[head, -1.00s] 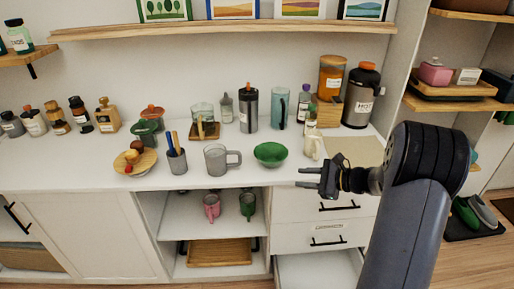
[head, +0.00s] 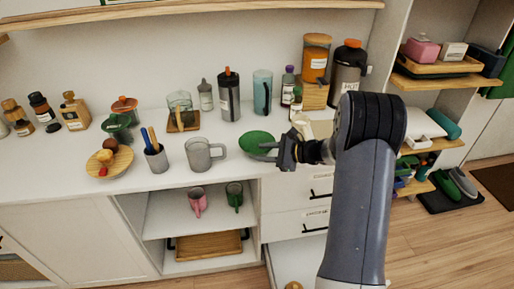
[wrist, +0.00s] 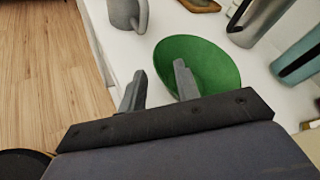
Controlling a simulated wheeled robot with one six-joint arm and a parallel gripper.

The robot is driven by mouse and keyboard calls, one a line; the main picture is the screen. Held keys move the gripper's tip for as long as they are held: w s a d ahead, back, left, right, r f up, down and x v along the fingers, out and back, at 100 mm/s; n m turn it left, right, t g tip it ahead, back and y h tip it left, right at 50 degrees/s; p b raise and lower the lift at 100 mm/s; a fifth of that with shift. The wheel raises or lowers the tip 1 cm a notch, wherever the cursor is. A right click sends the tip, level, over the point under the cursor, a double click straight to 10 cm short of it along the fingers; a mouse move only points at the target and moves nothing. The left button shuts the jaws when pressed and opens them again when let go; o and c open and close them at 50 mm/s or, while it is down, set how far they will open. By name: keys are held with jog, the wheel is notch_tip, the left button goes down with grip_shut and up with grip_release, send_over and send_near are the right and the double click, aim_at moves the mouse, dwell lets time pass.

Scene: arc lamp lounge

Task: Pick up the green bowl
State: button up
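The green bowl (head: 258,143) stands upright on the white counter near its front edge, just right of a grey mug (head: 204,154). My gripper (head: 266,151) is at the bowl's right front side in the head view and covers part of it. In the wrist view the green bowl (wrist: 205,66) looks empty. There my gripper (wrist: 158,76) is open, with one finger in front of the bowl and the other left of its rim, over the counter's edge. I cannot tell whether a finger touches the bowl.
A dark tumbler (head: 229,95) and a teal tumbler (head: 263,95) stand behind the bowl. A utensil cup (head: 156,158) and a wooden plate with food (head: 109,163) are to the left. Below is an open shelf with a pink mug (head: 198,201) and a green mug (head: 234,194).

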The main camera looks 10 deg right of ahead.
aim_at(255, 153)
jog(key=x, duration=0.4)
jog(key=shift+w+f, duration=0.1)
grip_shut()
